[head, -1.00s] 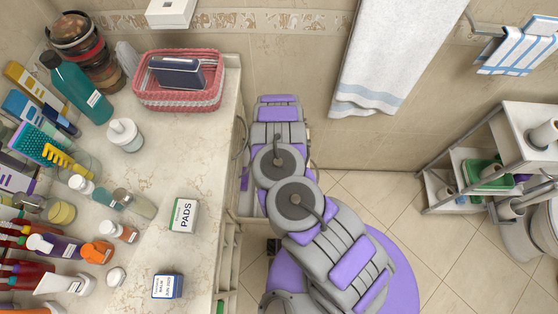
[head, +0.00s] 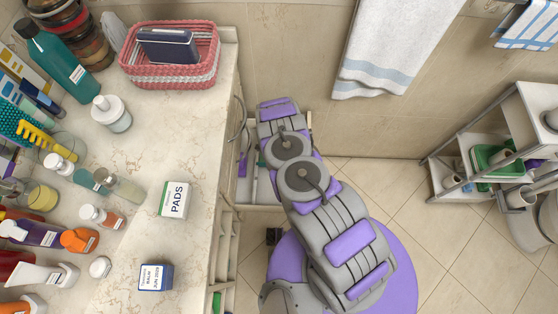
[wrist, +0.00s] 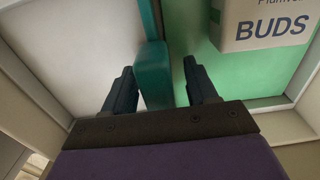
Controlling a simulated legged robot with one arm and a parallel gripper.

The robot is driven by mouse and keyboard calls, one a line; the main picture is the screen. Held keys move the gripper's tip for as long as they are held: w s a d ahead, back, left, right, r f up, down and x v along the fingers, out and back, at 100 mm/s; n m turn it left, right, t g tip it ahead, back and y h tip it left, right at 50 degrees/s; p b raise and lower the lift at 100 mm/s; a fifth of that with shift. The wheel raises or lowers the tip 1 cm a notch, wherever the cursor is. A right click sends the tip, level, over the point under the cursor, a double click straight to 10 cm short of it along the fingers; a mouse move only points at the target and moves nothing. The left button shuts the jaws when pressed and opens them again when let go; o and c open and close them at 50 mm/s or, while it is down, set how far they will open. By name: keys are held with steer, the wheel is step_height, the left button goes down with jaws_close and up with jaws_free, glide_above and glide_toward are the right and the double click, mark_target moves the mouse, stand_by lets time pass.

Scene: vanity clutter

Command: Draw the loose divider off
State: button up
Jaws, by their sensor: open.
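In the wrist view, a teal divider (wrist: 154,75) stands on edge in an open drawer, between a white floor section (wrist: 75,55) and a green floor section (wrist: 235,85). My gripper (wrist: 160,85) is open, with one dark finger on each side of the divider. The left finger is a little apart from it; the right finger shows a clear gap. The divider's lower end lies between the fingers, close to the gripper body. In the head view, my arm covers the gripper and most of the open drawer (head: 262,208) beside the counter.
A white box marked BUDS (wrist: 265,22) sits in the green section, right of the gripper. Drawer walls (wrist: 35,75) close in at the sides. The counter (head: 190,115) bears bottles, a PADS box (head: 174,200) and a pink basket (head: 170,62). A shelf rack (head: 480,160) stands at right.

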jaws_close()
stand_by(0.6)
steer(key=shift+r, duration=0.15)
steer(key=shift+r+p, duration=2.15)
steer(key=shift+r, duration=0.45)
